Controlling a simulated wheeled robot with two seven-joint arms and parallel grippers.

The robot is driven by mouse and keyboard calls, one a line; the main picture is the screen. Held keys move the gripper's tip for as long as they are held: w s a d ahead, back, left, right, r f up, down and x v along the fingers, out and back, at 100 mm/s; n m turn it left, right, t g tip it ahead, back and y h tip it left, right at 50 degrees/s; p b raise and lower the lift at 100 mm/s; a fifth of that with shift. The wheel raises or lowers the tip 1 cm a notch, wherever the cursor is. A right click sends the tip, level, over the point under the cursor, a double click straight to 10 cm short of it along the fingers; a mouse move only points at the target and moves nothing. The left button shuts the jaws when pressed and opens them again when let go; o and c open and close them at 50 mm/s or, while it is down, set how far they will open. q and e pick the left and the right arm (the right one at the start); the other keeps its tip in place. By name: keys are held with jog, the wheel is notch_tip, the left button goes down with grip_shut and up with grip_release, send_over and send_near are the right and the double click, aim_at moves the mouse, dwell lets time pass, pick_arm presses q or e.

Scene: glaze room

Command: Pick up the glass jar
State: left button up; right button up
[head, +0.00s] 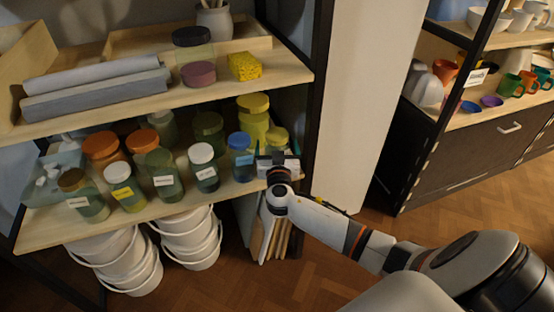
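Several glass jars stand on the lower shelf. A dark-lidded glass jar (194,50) stands on the upper shelf. My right gripper (276,160) is at the right end of the lower shelf, just right of the blue-lidded jar. Its fingers are mostly hidden behind its body, so its opening and any contact are unclear. My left gripper is not in view.
The upper shelf (130,108) overhangs the jars and holds grey rolls (95,85) and a yellow sponge (244,66). A dark post (318,95) stands right of my gripper. White buckets (190,240) sit below. The floor (310,285) at the front is clear.

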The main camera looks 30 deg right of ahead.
jog(key=c, duration=1.4)
jog(key=shift+c, duration=0.8)
jog(key=shift+r, duration=0.15)
